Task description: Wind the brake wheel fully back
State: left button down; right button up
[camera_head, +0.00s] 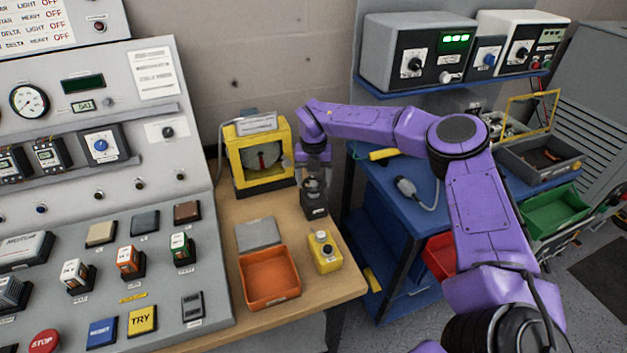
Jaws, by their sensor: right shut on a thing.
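My right gripper (314,183) points down over a small dark box (316,208) with a pale label, at the back right of the wooden bench. It is shut at the top of this box, on what appears to be the brake wheel; the fingers hide most of the wheel, so its turn position cannot be read. My left gripper is not in view.
A control console (110,205) fills the left. A blue cart (383,222) stands right, beneath my right arm.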

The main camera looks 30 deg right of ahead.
aim_at(314, 183)
jog(key=shift+s+f+n, duration=0.1)
jog(key=shift+f+n, duration=0.1)
jog(key=shift+n, duration=0.6)
jog(key=o, duration=1)
jog(key=shift+o, duration=0.2)
jog(key=shift+r, duration=0.25)
notch_tip(314, 183, up, 10)
jog(key=b, duration=0.2)
jog(key=shift+b, duration=0.3)
jog(key=shift+r, duration=0.1)
